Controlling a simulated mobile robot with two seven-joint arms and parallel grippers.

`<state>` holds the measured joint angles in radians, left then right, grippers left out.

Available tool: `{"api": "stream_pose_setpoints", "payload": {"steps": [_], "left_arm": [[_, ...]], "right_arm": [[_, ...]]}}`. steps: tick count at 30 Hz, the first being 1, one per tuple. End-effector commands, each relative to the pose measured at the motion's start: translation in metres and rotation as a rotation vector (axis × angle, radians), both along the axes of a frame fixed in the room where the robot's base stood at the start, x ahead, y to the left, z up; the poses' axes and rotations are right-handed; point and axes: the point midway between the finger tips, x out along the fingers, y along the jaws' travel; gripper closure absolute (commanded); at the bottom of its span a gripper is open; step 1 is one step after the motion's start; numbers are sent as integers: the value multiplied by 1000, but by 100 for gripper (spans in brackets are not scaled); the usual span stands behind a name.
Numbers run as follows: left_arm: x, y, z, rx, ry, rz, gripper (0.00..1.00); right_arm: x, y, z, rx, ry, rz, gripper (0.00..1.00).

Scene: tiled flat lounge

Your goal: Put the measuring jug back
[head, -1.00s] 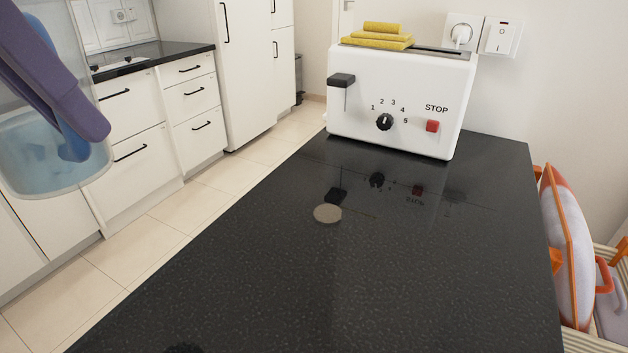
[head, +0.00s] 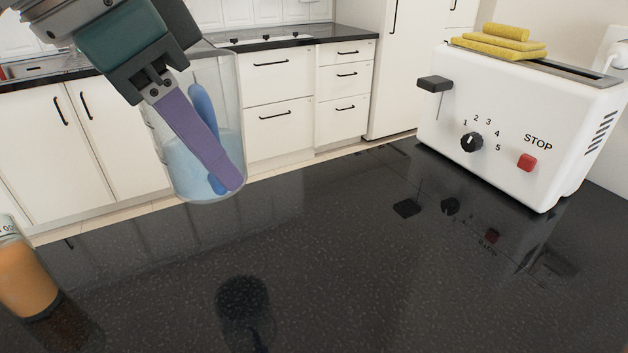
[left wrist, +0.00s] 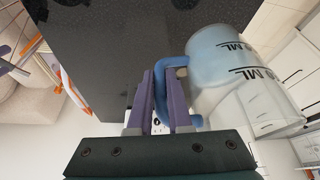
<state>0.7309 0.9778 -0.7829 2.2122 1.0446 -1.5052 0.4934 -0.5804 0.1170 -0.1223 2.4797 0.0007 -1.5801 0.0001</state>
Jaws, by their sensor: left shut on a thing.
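The measuring jug (head: 182,178) is clear with a bluish lower part and a blue handle. It hangs upright, slightly tilted, in the upper left of the head view. It also shows at the right of the left wrist view (left wrist: 225,68), with dark ML lettering. My left gripper (head: 228,180) has purple fingers and is shut on the jug's blue handle; the fingers also show in the left wrist view (left wrist: 162,82). The jug appears to be above the black worktop (head: 330,270), clear of it. My right gripper is not in view.
A white toaster (head: 510,120) with yellow sponge-like pieces (head: 500,42) on top stands at the right. An orange-filled jar (head: 27,275) stands at the left edge. A dark round patch (head: 243,298), perhaps a reflection, shows below the jug. The middle worktop is clear.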

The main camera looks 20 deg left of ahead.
Motion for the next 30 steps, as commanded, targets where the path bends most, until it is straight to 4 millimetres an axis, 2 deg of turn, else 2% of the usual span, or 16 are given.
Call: {"api": "stream_pose_setpoints", "payload": {"steps": [1, 3, 7, 14, 22, 30], "left_arm": [[-1, 0, -19, 0, 4, 1, 100], [-1, 0, -36, 1, 3, 1, 100], [0, 0, -59, 0, -1, 0, 100], [1, 0, -74, -1, -3, 0, 100], [0, 0, -112, 0, -2, 1, 100], [1, 0, -112, 0, -5, 0, 100]], "right_arm": [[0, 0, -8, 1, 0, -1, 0], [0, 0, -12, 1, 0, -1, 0], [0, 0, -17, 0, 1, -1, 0], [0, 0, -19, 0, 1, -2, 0], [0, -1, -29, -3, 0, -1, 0], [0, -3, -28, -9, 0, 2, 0]]}}
